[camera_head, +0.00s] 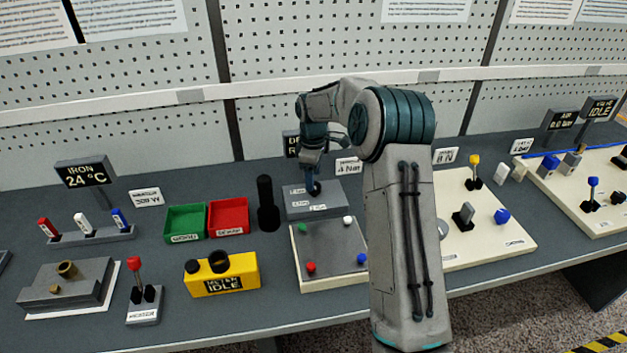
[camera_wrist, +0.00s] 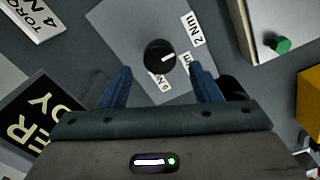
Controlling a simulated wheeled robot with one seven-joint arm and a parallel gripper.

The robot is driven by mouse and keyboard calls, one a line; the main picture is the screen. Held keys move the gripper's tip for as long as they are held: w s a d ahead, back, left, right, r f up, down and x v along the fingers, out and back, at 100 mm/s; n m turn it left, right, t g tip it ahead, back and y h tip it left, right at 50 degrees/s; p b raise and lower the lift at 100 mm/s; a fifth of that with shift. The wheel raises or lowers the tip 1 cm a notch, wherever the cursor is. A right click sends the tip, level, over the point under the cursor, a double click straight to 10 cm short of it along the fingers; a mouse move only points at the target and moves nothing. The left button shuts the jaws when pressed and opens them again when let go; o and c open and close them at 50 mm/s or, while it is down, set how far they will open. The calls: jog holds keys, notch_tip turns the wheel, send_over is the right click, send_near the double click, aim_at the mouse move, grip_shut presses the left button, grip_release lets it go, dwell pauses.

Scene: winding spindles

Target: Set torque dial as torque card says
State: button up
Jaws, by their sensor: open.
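The torque dial is a round black knob with a white pointer (camera_wrist: 159,55) on a grey box (camera_head: 325,205). In the wrist view its pointer aims right and slightly up. Labels sit around it; one reads 2 Nm (camera_wrist: 191,28), and the others are partly covered or too small to read surely. The white torque card (camera_head: 349,166) reads 4 Nm and stands behind the box; it also shows in the wrist view (camera_wrist: 36,18). My gripper (camera_head: 313,186) is open, pointing down close over the dial. Its blue fingers (camera_wrist: 160,72) lie either side of the knob; contact cannot be told.
A black post (camera_head: 267,203) stands just left of the grey box. In front is a pale board with coloured knobs (camera_head: 330,280), and a yellow meter (camera_head: 222,274) reading IDLE. A dark display (camera_head: 291,144) stands behind. My arm hides part of the bench on the right.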

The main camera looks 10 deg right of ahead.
jog(key=shift+f, duration=1.4)
jog(key=c, duration=1)
jog(key=shift+m, duration=0.4)
jog(key=m+b, duration=0.1)
jog(key=m, duration=0.3)
jog(key=shift+w+m, duration=0.1)
jog(key=shift+m, duration=0.2)
jog(key=m+b, duration=0.1)
jog(key=m, duration=0.5)
jog(key=shift+d, duration=0.15)
jog(key=shift+m, duration=0.3)
